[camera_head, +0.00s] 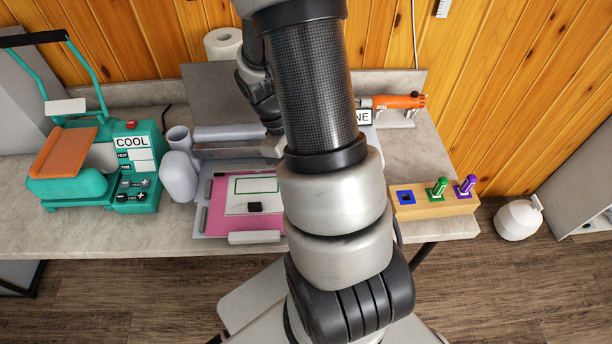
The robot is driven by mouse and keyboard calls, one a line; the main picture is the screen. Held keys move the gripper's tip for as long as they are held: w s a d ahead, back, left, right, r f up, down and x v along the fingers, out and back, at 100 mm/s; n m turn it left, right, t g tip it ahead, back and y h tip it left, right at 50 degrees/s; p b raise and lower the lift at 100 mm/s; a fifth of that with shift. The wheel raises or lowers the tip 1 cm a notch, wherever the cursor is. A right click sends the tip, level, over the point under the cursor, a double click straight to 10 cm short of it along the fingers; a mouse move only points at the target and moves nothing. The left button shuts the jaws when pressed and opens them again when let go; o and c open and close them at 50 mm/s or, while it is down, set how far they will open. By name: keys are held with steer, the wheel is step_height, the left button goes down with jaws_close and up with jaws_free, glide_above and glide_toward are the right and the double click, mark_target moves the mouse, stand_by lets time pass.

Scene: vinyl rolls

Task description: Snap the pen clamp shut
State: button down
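The pen clamp cannot be made out; my own arm covers the middle of the view. A grey machine with a long bar (225,151) stands on the counter behind a pink mat (222,224) carrying a white sheet (236,207). A small black piece (255,207) lies on the sheet. My arm's dark wrist end comes down at the machine's bar, and my gripper (272,127) is there, partly hidden behind my arm. Its fingers cannot be told apart, nor whether it touches anything. A wooden pen block (425,206) holds a green pen (437,187) and a purple pen (465,185); its blue-rimmed slot (405,198) is empty.
A teal press (140,190) marked COOL, with its handle raised, stands at the left. A grey-white bottle-like object (180,178) stands beside the machine. An orange tool (398,102) rests on a stand at the back right. A paper roll (223,44) stands by the wall.

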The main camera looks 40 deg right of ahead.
steer(key=shift+w+d, duration=0.1)
stand_by(0.4)
steer(key=c, duration=1.7)
jaws_free()
steer(key=p+v, duration=0.1)
steer(key=v, duration=1.6)
steer(key=shift+r, duration=0.3)
